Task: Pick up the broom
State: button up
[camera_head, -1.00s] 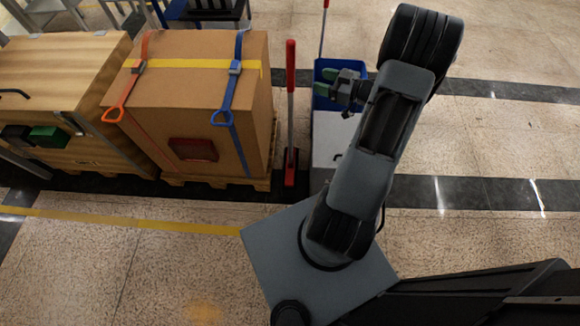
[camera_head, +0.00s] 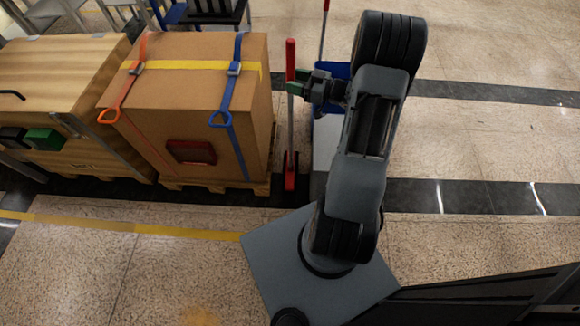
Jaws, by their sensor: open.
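The broom (camera_head: 290,130) stands upright beside the cardboard box, with a red grip at the top, a thin grey pole and a red head at the floor. My gripper (camera_head: 296,83) is open, with green fingertips at the upper part of the broom, about where the red grip meets the grey pole. The fingertips overlap the pole in the picture; I cannot tell whether they are around it or only in front of it, or whether they touch it.
The strapped cardboard box (camera_head: 190,110) on a wooden pallet (camera_head: 215,186) stands close left of the broom. A blue bucket (camera_head: 336,71) is behind my arm, with another red-handled pole (camera_head: 324,30) there. A wooden crate (camera_head: 60,80) is far left. The floor at right is clear.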

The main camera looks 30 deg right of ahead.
jog(key=x, duration=0.4)
jog(key=shift+b, duration=0.3)
jog(key=c, duration=1)
